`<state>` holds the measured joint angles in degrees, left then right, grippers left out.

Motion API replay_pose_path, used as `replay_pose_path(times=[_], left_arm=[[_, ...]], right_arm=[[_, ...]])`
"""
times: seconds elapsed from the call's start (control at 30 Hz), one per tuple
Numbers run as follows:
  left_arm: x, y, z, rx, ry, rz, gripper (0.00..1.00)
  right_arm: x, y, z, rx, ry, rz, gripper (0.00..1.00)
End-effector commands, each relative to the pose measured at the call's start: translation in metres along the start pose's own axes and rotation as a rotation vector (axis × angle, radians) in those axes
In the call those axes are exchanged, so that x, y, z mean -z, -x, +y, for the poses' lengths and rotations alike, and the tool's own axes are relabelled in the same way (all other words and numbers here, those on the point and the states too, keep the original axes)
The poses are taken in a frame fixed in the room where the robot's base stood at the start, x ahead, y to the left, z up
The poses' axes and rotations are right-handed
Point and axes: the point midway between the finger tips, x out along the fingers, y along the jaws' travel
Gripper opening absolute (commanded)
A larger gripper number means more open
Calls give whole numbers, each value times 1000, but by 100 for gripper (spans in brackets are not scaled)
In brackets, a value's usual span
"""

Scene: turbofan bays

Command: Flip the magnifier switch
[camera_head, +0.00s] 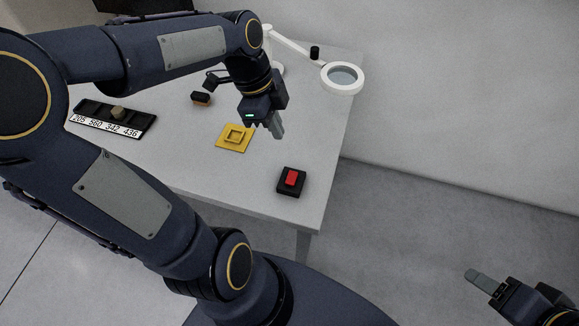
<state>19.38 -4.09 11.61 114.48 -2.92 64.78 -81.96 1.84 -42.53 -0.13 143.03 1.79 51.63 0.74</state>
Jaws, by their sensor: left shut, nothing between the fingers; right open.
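A black switch box (291,188) with a red rocker (292,177) on top sits near the front right corner of the table. A white ring magnifier lamp (343,79) on a jointed arm stands at the table's back right. My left gripper (279,131) is shut and empty, pointing down above the table, behind the switch in the picture and apart from it. My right gripper (478,280) is at the lower right, off the table, away from the switch; it is open, though only one finger shows clearly.
A yellow square plate (236,138) lies left of my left gripper. A small black and orange block (201,97) lies behind it. A black tray with a number strip (104,126) is at the table's left. The table top (230,185) around the switch is clear.

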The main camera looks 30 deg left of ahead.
Motion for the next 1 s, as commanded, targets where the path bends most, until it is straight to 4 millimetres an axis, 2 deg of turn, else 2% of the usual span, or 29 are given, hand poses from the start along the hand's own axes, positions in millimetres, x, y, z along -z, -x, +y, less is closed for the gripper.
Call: replay_pose_path(times=[0.4, 0.53, 0.67, 1.0], left_arm=[[-1, -2, -3, -9, -34, 0, 0], [-1, -11, -2, -12, -34, -1, 0], [-1, -32, -1, -15, -34, 0, 0], [-1, -105, 0, -15, -35, 0, 0]], right_arm=[[0, 0, 0, 0, 0, 0, 55], [0, -1, 0, 0, 0, 0, 55], [-1, -2, 1, 0, 0, 0, 55], [-3, -6, 3, 0, 0, 0, 55]])
